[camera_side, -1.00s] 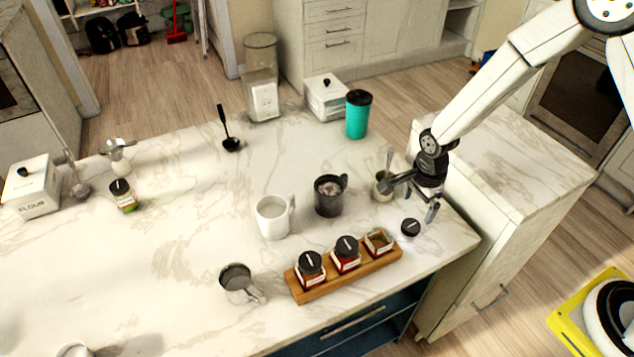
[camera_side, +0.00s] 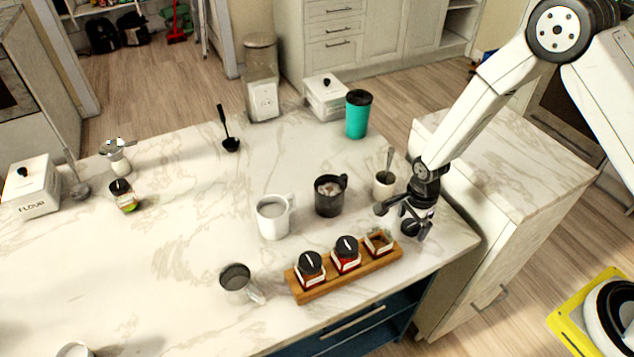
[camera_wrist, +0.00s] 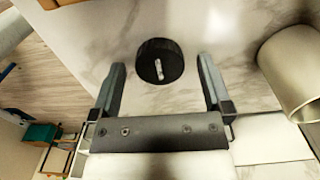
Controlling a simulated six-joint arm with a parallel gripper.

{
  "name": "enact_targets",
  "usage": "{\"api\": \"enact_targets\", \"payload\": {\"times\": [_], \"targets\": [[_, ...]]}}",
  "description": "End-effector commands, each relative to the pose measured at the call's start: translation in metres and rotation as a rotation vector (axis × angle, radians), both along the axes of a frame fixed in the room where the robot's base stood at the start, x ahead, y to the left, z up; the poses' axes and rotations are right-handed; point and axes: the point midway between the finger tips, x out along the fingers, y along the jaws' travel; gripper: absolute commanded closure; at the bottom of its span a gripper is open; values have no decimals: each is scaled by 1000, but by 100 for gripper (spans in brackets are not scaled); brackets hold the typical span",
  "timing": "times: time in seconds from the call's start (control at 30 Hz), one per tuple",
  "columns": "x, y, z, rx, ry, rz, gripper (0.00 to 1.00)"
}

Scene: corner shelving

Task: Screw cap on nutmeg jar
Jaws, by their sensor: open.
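The black cap (camera_wrist: 160,61) lies on the marble counter. In the wrist view it sits just beyond and between the fingertips of my gripper (camera_wrist: 161,72), which is open and empty. In the side view my gripper (camera_side: 416,234) is low over the counter's right end and hides the cap. An uncapped jar (camera_side: 379,241) stands at the right end of the wooden rack (camera_side: 327,284), left of my gripper; I take it as the nutmeg jar, though its label is not readable. Two black-capped jars (camera_side: 346,254) (camera_side: 311,270) stand in the same rack.
A cup with a spoon (camera_side: 384,184) stands close behind my gripper. A dark mug (camera_side: 329,197) and a white mug (camera_side: 273,217) stand behind the rack. The counter's front edge is near. The left counter is mostly clear.

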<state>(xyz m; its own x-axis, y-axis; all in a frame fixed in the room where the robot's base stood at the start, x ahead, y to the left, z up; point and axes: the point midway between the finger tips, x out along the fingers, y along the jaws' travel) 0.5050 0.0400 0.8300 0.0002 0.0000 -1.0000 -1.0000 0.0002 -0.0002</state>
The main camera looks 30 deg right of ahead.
Motion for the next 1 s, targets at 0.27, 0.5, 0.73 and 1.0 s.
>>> {"api": "enact_targets", "payload": {"times": [0.27,0.5,0.73,1.0], "targets": [[0,0,0,0,0,0,48],[0,0,0,0,0,0,92],[0,0,5,0,0,0,92],[1,0,25,0,-2,0,92]]}}
